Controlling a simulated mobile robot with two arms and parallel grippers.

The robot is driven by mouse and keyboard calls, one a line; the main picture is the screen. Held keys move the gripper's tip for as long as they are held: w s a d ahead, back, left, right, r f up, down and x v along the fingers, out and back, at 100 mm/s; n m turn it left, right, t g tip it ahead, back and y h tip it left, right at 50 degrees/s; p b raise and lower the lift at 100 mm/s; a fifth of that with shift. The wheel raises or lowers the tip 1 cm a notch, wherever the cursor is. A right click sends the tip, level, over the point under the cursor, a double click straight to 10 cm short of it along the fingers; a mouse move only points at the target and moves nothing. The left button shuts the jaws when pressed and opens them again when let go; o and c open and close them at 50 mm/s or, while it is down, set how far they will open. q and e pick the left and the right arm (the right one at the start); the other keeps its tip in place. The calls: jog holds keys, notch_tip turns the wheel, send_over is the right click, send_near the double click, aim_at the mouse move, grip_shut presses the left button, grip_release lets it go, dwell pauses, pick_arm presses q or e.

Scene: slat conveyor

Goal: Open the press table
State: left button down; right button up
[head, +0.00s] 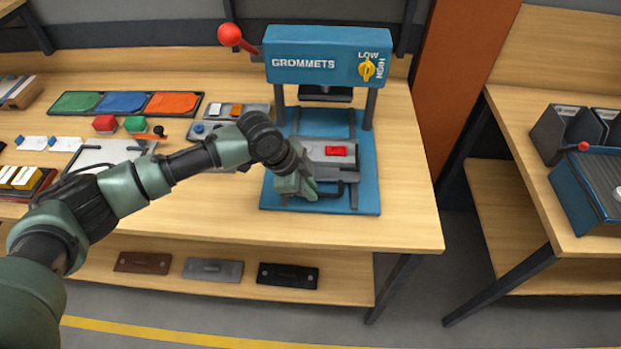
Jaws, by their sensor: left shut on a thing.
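The press is a blue grommet machine (318,57) with a blue base plate (366,180), standing at the right end of the wooden bench. Its grey press table (325,150) lies low on the base, forward of the press head, with a small red block (336,150) on top. A dark handle (347,190) shows at the table's front edge. My left gripper (308,191) is at that front edge, shut on the handle; the fingertips are partly hidden by the wrist. My right gripper is not in view.
A lever with a red ball (230,34) rises at the press's upper left. Coloured trays (121,103) and small parts lie left on the bench (405,225). Flat plates (213,269) rest on the lower shelf. A second table with a blue box (590,190) stands at right, across a gap.

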pick_arm(q)
jog(key=shift+s+r, duration=0.1)
jog(key=shift+s, duration=0.45)
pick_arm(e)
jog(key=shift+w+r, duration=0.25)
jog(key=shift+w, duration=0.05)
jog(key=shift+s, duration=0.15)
pick_arm(q)
jog(key=c, duration=1.5)
grip_release()
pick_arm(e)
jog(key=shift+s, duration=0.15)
pick_arm(q)
jog(key=shift+o, duration=0.2)
jog(key=b+v, duration=0.1)
jog(key=v, duration=0.6)
jog(key=shift+r+b, duration=0.35)
jog(key=shift+b, duration=0.05)
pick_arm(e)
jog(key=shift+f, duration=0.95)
pick_arm(q)
jog(key=shift+a, duration=0.1)
